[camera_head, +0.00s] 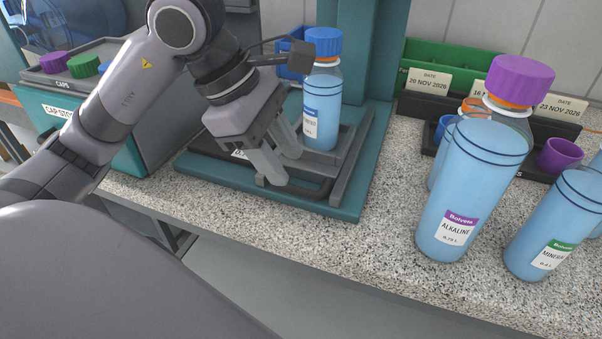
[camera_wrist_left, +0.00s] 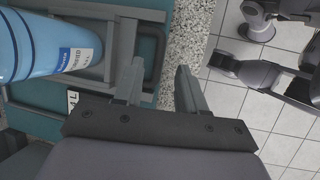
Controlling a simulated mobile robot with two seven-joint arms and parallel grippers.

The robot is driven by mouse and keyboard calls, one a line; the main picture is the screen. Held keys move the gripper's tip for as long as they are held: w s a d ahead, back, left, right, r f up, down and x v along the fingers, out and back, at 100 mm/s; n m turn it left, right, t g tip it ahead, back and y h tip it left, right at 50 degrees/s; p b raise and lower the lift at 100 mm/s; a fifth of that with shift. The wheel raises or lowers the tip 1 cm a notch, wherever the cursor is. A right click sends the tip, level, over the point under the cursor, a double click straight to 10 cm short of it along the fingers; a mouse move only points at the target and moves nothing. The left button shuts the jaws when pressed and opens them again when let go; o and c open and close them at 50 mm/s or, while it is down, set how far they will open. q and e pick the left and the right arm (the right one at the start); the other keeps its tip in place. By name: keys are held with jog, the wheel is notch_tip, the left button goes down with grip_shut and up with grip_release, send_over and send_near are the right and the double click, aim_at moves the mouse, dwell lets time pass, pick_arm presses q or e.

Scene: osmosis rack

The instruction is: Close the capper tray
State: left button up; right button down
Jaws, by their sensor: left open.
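The capper tray (camera_head: 334,170) is a dark grey frame with a front handle bar, set low in the teal capper (camera_head: 377,150). A blue-capped bottle (camera_head: 322,100) of blue liquid stands upright on it; the bottle also shows at the left of the left wrist view (camera_wrist_left: 35,45). My left gripper (camera_head: 284,166) is at the tray's front, by the handle bar. In the left wrist view its fingers (camera_wrist_left: 160,68) are apart, with nothing visibly held between them. Whether they touch the bar is hard to tell. My right gripper does not show clearly.
A purple-capped alkaline bottle (camera_head: 470,180) and a mineral bottle (camera_head: 555,225) stand to the right on the speckled counter (camera_head: 345,235). A cap holder (camera_head: 100,55) stands at the left. Dated racks (camera_head: 490,95) line the back. The counter just right of the capper is clear.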

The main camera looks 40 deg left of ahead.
aim_at(303, 189)
pick_arm(q)
jog(key=x, duration=0.5)
jog(key=shift+f, duration=0.1)
grip_shut()
